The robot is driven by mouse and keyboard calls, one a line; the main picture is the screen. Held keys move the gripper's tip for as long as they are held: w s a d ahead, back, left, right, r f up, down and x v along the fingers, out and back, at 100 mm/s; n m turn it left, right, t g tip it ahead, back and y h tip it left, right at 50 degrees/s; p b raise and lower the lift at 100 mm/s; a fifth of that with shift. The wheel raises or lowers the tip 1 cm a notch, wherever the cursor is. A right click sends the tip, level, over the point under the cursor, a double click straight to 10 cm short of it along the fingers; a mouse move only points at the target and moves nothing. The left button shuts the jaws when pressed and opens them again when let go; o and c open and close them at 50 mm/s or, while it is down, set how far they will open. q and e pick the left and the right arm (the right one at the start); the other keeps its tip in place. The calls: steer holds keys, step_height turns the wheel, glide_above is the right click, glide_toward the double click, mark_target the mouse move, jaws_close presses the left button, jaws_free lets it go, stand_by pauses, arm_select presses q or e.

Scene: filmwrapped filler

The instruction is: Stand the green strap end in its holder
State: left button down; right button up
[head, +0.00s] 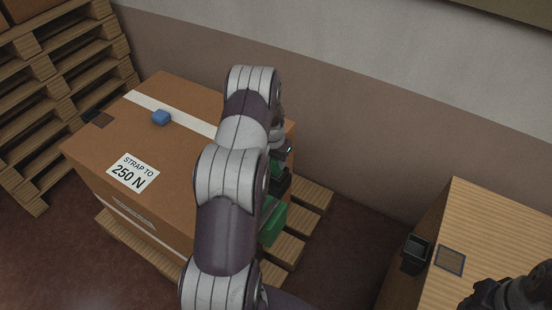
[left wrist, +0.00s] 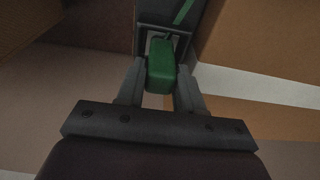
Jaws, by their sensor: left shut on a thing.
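My left gripper (left wrist: 160,82) is shut on a green block, the green strap end (left wrist: 161,66), in the left wrist view. Just beyond it is a dark frame (left wrist: 150,38) with a thin green strap (left wrist: 184,11) in it; I cannot tell whether the block touches the frame. In the head view my left arm hides most of this gripper beside the carton's right side. Green parts (head: 273,222) show there by the arm. A black open-topped holder (head: 416,250) is on the side of the wooden bench at right. My right gripper (head: 505,295) is partly in view at lower right.
A dark-edged square (head: 450,260) marks the wooden bench top (head: 490,225). Pallets (head: 60,75) are stacked at left. Floor separates carton and bench.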

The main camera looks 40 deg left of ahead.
mark_target(274, 177)
arm_select(q)
steer(key=shift+f, duration=0.1)
steer(key=c, duration=0.7)
jaws_free()
steer(key=shift+r, duration=0.6)
step_height(274, 177, up, 11)
steer(key=s, duration=0.2)
steer(key=s+d+r, duration=0.2)
steer(key=s+d, duration=0.1)
steer(key=d, duration=0.4)
steer(key=s+d+r, duration=0.2)
steer(key=d+r, duration=0.1)
steer(key=d, duration=0.4)
steer(key=shift+m, duration=0.7)
steer(key=s+d, duration=0.3)
steer(key=s, duration=0.1)
steer(key=s+d, duration=0.3)
steer(key=s, duration=0.1)
steer(key=s+d+r, duration=0.1)
steer(key=s+d, duration=0.2)
steer(key=s, duration=0.1)
steer(key=shift+s, duration=0.2)
